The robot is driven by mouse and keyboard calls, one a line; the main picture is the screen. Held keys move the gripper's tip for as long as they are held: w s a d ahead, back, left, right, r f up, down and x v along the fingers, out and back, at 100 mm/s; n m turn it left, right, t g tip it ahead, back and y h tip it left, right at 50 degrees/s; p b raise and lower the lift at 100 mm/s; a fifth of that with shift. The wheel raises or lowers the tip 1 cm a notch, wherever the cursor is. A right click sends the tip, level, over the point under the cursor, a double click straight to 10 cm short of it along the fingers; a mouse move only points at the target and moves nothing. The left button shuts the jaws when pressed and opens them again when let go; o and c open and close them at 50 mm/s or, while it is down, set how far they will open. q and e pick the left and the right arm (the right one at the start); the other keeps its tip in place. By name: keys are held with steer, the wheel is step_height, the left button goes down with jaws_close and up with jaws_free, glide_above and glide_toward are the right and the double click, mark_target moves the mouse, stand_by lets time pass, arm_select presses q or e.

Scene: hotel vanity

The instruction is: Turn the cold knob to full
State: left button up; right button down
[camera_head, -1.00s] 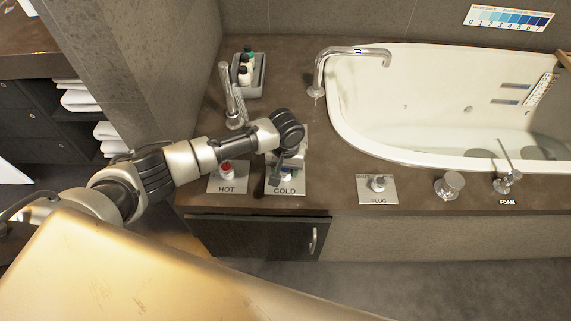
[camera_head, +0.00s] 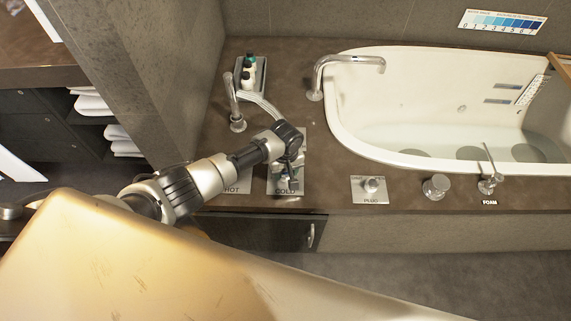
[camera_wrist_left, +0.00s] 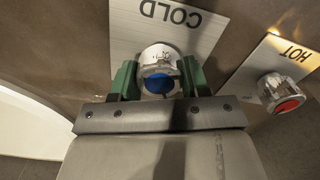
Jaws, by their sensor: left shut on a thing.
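The cold knob (camera_wrist_left: 160,68) is a chrome knob with a blue face, on a metal plate marked COLD (camera_wrist_left: 205,35) in the left wrist view. My left gripper (camera_wrist_left: 158,80) has its green-padded fingers on both sides of the knob and is shut on it. In the head view, my left gripper (camera_head: 288,180) is over the COLD plate (camera_head: 273,187), and the arm largely hides the knob. The hot knob (camera_wrist_left: 282,93), chrome with a red face, is beside it in the left wrist view. My right gripper is not in view.
The white bathtub (camera_head: 350,125) is to the right, with a chrome spout (camera_head: 345,61) at its rim. Along the front edge are the PLUG plate (camera_head: 357,192), a round knob (camera_head: 436,186) and the FOAM lever (camera_head: 490,180). A bottle tray (camera_head: 262,72) stands behind.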

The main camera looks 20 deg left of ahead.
arm_select(q)
steer(key=n+p, duration=0.2)
steer(key=n, duration=0.1)
steer(key=shift+r, duration=0.25)
steer(key=n+p, duration=0.2)
steer(key=shift+s+f+n, duration=0.1)
steer(key=shift+n, duration=0.3)
steer(key=n+p, duration=0.1)
steer(key=n, duration=0.1)
steer(key=shift+n, duration=0.3)
steer(key=shift+a+f+n+p, duration=0.1)
steer(key=shift+n+p, duration=0.45)
steer(key=shift+n, duration=1.35)
steer(key=o, duration=0.9)
